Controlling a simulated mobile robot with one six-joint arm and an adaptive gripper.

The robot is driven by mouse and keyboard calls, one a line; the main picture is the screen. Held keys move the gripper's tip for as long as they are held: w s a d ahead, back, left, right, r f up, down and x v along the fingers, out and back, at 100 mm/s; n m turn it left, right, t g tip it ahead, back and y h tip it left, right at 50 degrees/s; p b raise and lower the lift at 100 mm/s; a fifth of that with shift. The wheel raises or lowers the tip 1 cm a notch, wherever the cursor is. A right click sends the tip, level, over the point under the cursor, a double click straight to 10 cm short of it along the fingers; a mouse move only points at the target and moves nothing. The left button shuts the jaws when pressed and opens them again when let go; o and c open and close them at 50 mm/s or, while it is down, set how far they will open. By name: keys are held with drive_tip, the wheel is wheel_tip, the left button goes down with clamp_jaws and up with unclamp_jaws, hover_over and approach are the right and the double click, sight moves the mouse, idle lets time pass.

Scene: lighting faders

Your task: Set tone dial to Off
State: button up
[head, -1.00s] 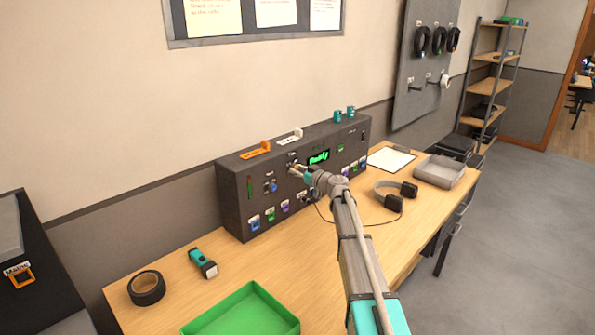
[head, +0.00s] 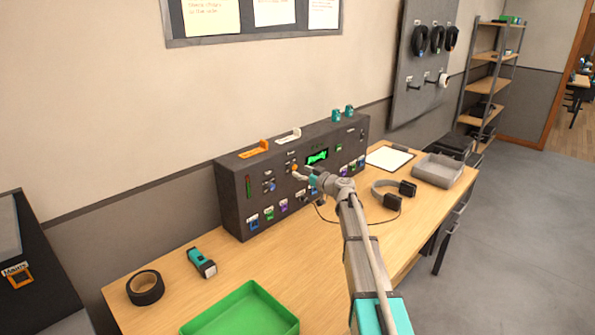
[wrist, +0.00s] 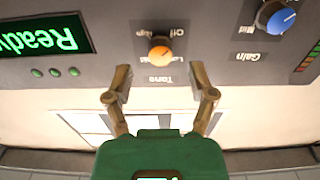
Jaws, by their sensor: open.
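The tone dial is an orange knob (wrist: 160,52) on the face of the dark control panel (wrist: 105,58). The pointer's exact setting is too small to read. In the head view the orange dial (head: 294,168) shows just left of my gripper (head: 302,175). My gripper (wrist: 160,84) is open, its two fingers spread on either side of and below the knob in the wrist view. They appear apart from it, with nothing held.
A blue gain knob (wrist: 276,17) sits nearby, and a green Ready display (head: 317,157) is on the panel. Headphones (head: 393,193), a grey tray (head: 438,171), a green tray (head: 241,312), a torch (head: 201,262) and tape (head: 145,287) lie on the wooden table.

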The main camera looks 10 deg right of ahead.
drive_tip(key=v, duration=0.9)
drive_tip(key=s+a+f+g+h+p, duration=0.1)
drive_tip(key=s+a+f+g, duration=0.2)
drive_tip(key=s+a, duration=0.15)
drive_tip(key=s+a+f+m+g+p, duration=0.1)
drive_tip(key=s+a+f+g+p, duration=0.15)
drive_tip(key=s, duration=0.35)
drive_tip(key=s+a+f+g+h, duration=0.1)
drive_tip(key=s+a+f+g, duration=0.15)
drive_tip(key=s+a, duration=0.2)
drive_tip(key=s+d+f+m+g+h+p, duration=0.1)
drive_tip(key=s+d+m+g+h+p, duration=0.1)
drive_tip(key=s, duration=0.8)
drive_tip(key=s+d+f+m+g+h+p, duration=0.2)
drive_tip(key=s+m+g+h, duration=0.2)
drive_tip(key=s, duration=0.6)
drive_tip(key=h, duration=0.2)
drive_tip(key=shift+s+m+g+h, duration=0.2)
drive_tip(key=shift+m+g+h, duration=0.1)
